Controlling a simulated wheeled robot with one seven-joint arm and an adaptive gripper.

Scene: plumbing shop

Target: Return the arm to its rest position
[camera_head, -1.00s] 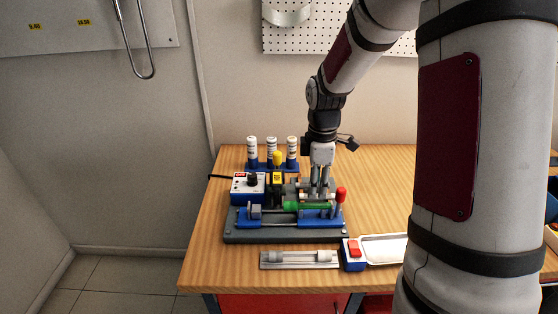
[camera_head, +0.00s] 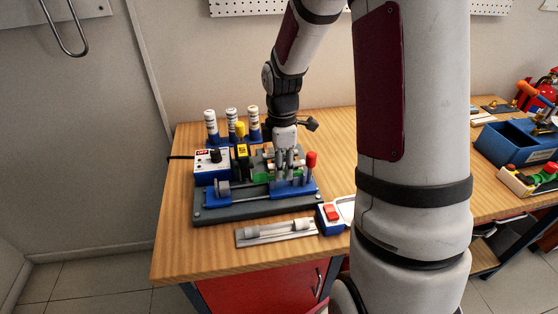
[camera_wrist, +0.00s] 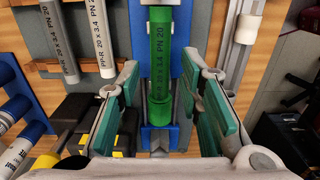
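My gripper (camera_head: 284,163) points down over the blue and grey clamping fixture (camera_head: 218,210) on the wooden bench. In the wrist view my gripper (camera_wrist: 163,95) has its two green-padded fingers wide apart, with a gap on both sides of a green pipe (camera_wrist: 160,70). The pipe lies along the blue fixture and bears dark lettering. It also shows in the head view as a short green stretch (camera_head: 262,177), partly hidden by the fingers. My arm hangs bent above the bench, away from the body column.
A red-knobbed lever (camera_head: 311,160), a control box (camera_head: 211,166) and capped white cylinders (camera_head: 232,118) stand close around my gripper. A blue bin (camera_head: 510,147) is at right.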

